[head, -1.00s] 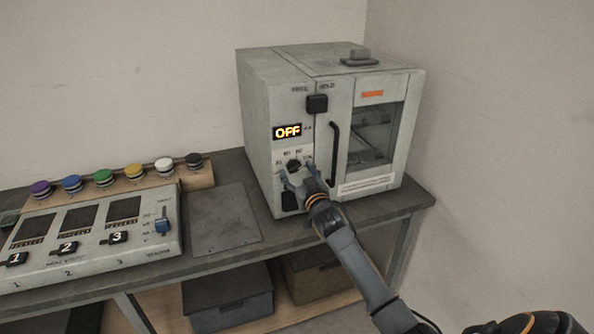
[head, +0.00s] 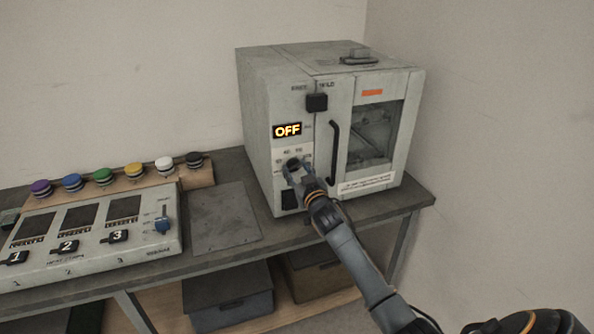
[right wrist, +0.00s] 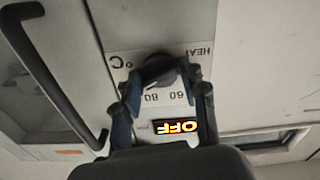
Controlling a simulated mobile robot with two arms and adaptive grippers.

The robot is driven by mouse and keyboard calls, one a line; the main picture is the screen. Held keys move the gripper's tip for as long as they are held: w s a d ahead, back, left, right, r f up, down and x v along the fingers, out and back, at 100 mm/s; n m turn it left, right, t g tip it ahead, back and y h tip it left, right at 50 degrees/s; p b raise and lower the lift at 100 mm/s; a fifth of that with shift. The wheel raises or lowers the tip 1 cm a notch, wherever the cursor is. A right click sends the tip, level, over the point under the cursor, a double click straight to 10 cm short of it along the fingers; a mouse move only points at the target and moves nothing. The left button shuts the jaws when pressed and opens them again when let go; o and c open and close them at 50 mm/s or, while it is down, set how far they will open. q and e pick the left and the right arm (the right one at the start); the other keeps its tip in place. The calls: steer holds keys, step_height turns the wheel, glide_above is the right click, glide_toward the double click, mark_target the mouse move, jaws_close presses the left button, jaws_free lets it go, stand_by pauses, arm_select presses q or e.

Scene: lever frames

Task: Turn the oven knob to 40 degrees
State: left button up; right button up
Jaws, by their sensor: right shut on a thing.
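The oven (head: 262,110) is a grey box on the bench, and its display (head: 287,130) reads OFF. The round dark knob (right wrist: 158,69) sits below the display on a white scale plate; in the upside-down right wrist view 60 and 80 can be read on it. My right gripper (head: 291,166) is at the oven front, its fingers on either side of the knob and closed on it; it also shows in the right wrist view (right wrist: 160,85). The gripper mostly hides the knob in the head view, and its pointer angle is unclear. My left gripper is out of view.
A black door handle (head: 334,153) stands just right of the knob. A dark square switch (head: 317,103) is above the display. A control panel (head: 95,237) with sliders and a row of coloured buttons stand at left. A bare grey plate (head: 224,218) lies between.

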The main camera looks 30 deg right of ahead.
steer(key=n, duration=1.3)
steer(key=shift+n+p, duration=0.3)
steer(key=n, duration=0.6)
steer(key=shift+p, duration=0.35)
steer(key=n+p, duration=0.1)
steer(key=n, duration=0.5)
steer(key=shift+n, duration=0.4)
steer(key=shift+f, duration=0.1)
steer(key=o, duration=1.1)
steer(key=shift+o, duration=0.2)
